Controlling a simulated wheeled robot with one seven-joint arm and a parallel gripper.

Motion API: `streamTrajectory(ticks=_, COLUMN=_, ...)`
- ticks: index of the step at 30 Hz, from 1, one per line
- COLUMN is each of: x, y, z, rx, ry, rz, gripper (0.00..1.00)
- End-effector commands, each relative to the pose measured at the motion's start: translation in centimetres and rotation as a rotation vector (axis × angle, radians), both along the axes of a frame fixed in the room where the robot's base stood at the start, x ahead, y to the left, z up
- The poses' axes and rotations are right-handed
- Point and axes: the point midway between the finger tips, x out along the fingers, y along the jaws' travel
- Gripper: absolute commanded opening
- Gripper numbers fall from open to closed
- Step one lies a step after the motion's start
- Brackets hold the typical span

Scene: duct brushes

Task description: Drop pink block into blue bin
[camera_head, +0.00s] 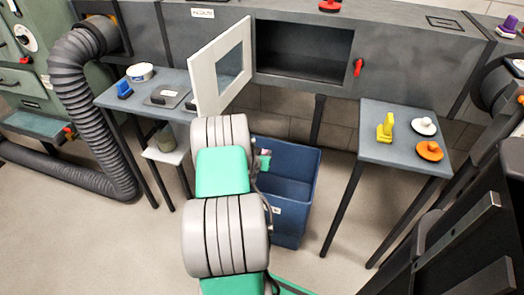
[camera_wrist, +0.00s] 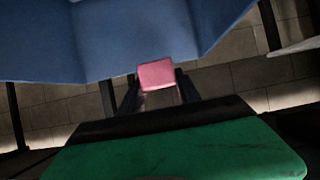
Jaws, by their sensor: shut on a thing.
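The pink block (camera_wrist: 157,73) is held between the two dark fingers of my gripper (camera_wrist: 158,88) in the wrist view. The blue bin (camera_head: 289,222) stands on the floor in the head view, under the dark duct. Its walls (camera_wrist: 120,35) fill the top of the wrist view, with the block in front of their lower edge. In the head view my arm hides most of my gripper and part of the bin's left side. My gripper is at the bin's left part there; its height over the rim is hard to tell.
A white framed door (camera_head: 204,80) stands open from the duct opening (camera_head: 303,52), close behind my arm. A right side table (camera_head: 385,150) holds a yellow piece and white and orange knobbed discs. A left table (camera_head: 112,97) holds several items. A ribbed hose (camera_head: 75,72) hangs at left.

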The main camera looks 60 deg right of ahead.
Motion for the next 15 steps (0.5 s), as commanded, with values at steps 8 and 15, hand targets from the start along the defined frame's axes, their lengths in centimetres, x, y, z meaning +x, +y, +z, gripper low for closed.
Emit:
streamTrajectory(ticks=8, x=0.02, y=-0.03, z=-0.76, rx=-0.001, ry=0.000, rz=0.000, gripper=0.03)
streamTrajectory(ticks=15, x=0.01, y=-0.02, z=-0.75, rx=-0.001, ry=0.000, rz=0.000, gripper=0.53)
